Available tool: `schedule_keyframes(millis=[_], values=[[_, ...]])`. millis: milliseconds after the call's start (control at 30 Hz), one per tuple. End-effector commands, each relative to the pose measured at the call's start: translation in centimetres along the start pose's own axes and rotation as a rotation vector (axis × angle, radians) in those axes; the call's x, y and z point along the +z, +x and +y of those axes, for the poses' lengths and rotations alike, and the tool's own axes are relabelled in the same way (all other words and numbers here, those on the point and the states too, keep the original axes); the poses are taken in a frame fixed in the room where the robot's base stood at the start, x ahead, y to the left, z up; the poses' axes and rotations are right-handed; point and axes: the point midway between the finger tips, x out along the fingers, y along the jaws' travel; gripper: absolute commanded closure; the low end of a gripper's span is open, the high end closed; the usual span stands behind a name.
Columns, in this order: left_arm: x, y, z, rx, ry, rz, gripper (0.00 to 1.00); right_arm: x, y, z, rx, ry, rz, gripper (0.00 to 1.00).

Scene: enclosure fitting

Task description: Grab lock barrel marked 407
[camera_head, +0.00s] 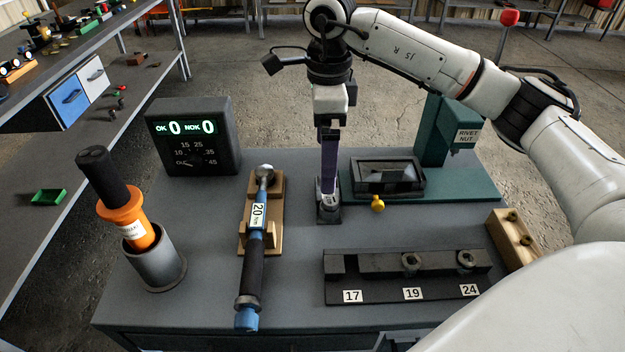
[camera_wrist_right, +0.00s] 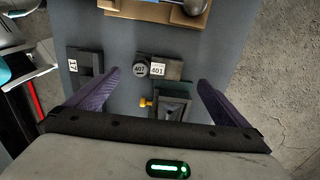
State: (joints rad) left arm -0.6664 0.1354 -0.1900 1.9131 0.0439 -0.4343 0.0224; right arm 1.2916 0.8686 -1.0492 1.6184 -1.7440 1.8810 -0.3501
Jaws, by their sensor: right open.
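The lock barrel marked 407 (camera_wrist_right: 140,69) is a small dark round piece with a pale label, in the right wrist view. It sits at the left end of a dark block (camera_wrist_right: 173,68), beside a white label reading 401 (camera_wrist_right: 158,70). My right gripper (camera_wrist_right: 159,76) is open, its two purple fingers on either side of the block, with nothing held. In the head view my right gripper (camera_head: 328,188) points down over the small dark block (camera_head: 329,215), largely hiding what sits there. Contact between fingers and barrel cannot be told. My left gripper is not in view.
A dark framed box (camera_head: 388,177) with a yellow knob (camera_head: 377,203) stands just right of the gripper. A blue torque wrench (camera_head: 253,255) lies in a wooden cradle to the left. A black socket rail (camera_head: 400,264) lies in front. Bare bench lies between them.

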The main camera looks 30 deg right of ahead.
Motion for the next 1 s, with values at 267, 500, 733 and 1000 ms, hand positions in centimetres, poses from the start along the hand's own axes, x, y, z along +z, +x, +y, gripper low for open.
schedule_keyframes(millis=[267,500,733,1000], values=[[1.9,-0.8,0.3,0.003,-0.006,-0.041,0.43,0.0,3.6,0.0,0.001,0.0,0.001,0.0],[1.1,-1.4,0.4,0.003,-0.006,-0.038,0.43,0.1,6.1,-0.4,0.004,0.001,0.003,0.0],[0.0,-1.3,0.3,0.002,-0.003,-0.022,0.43,0.2,8.9,-0.6,0.001,-0.001,0.001,0.0],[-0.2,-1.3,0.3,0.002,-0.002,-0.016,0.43,0.2,9.1,-0.6,0.0,-0.001,0.0,0.03]])
